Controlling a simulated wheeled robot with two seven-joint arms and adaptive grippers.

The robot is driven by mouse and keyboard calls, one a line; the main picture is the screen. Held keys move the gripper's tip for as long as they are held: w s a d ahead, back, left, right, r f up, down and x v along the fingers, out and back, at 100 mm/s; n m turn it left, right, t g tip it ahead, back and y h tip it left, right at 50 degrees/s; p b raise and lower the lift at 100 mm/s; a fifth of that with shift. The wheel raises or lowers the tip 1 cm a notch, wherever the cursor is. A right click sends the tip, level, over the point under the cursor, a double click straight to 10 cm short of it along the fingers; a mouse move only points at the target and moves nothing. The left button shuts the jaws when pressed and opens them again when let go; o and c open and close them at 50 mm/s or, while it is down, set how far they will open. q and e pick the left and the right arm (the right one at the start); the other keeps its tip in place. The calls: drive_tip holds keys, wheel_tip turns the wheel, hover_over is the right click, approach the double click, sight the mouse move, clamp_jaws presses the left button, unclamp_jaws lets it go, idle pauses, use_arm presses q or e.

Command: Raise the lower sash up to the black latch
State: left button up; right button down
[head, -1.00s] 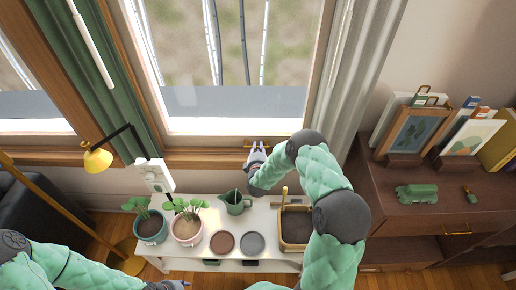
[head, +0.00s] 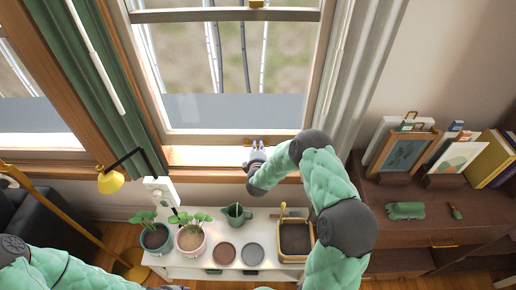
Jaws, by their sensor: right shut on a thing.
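The lower sash (head: 238,136) is a framed pane with a pale bottom rail, in the upper middle of the head view. Its rail sits slightly above the wooden sill (head: 205,157). My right gripper (head: 257,146) is at the middle of this rail, shut on the sash handle, which its fingers mostly hide. A dark cross rail (head: 225,15) with a brass fitting (head: 257,3) shows at the top edge. I cannot make out the black latch. Only a sliver of my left gripper (head: 170,288) shows at the bottom edge, so its fingers are hidden.
A white bench below holds two potted plants (head: 192,236), a green jug (head: 237,212), two round dishes and a wooden planter (head: 295,237). A yellow lamp (head: 111,181) and green curtain (head: 105,90) stand left. A brown cabinet with frames (head: 405,153) stands right.

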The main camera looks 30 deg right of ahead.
drive_tip(key=c, duration=1.2)
unclamp_jaws()
drive_tip(key=v, duration=1.2)
drive_tip(key=shift+w, duration=0.1)
